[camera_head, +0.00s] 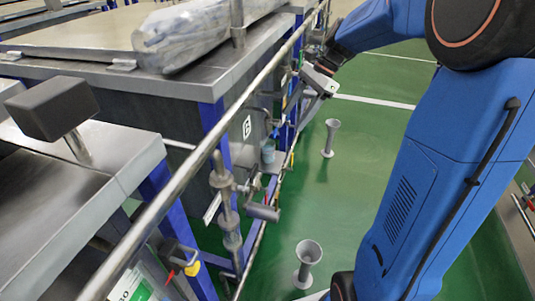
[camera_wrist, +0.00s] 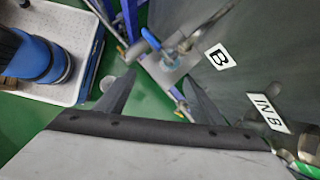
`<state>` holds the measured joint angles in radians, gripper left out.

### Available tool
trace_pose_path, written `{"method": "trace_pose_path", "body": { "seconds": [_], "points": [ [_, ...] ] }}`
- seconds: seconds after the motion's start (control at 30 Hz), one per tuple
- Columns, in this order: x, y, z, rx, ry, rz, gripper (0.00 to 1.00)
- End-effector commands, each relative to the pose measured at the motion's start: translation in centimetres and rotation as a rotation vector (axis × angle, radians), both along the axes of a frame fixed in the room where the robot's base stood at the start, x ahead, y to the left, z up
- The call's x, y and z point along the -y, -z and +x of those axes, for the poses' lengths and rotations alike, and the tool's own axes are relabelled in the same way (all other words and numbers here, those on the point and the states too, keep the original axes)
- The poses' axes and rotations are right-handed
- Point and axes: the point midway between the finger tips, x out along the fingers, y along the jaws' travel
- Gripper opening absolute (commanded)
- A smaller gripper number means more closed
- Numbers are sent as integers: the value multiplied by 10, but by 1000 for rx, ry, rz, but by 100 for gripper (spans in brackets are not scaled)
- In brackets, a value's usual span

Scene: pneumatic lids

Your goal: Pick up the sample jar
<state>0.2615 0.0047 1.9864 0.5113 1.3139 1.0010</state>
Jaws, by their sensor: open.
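A small blue-grey cup-like vessel (camera_head: 268,151), which may be the sample jar, shows in the head view beside the dark tank's piping. I cannot make out a jar clearly in the wrist view. My gripper (camera_head: 304,104) is at the far end of the blue arm, near the tank's far corner, beyond and above the vessel. In the wrist view my gripper (camera_wrist: 160,98) has its two dark fingers spread, with green floor and pipework beyond and nothing between them.
A dark tank wall with a B label (camera_wrist: 220,56) and an IN B label (camera_wrist: 268,112) stands close on the right. A long metal rail (camera_head: 190,175) crosses the head view. Grey flared stands (camera_head: 329,138) rise from open green floor.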

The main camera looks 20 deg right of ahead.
Motion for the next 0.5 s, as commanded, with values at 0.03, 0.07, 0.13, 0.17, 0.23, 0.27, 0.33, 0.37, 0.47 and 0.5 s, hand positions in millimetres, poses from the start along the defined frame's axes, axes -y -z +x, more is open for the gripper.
{"method": "trace_pose_path", "body": {
  "seconds": [0.03, 0.07, 0.13, 0.17, 0.23, 0.27, 0.33, 0.37, 0.47, 0.5],
  "points": [
    [3, 2, 10, -24, 31, 18, 62],
    [4, 4, 14, -36, 46, 28, 62],
    [7, 5, 22, -58, 77, 44, 62],
    [8, 6, 24, -65, 88, 50, 62],
    [9, 7, 28, -77, 103, 59, 62],
    [8, 8, 29, -80, 108, 62, 62],
    [6, 12, 30, -85, 112, 65, 62],
    [4, 15, 30, -86, 112, 66, 62],
    [-5, 29, 30, -87, 111, 65, 62],
    [-9, 35, 30, -87, 111, 65, 62]
  ]
}}
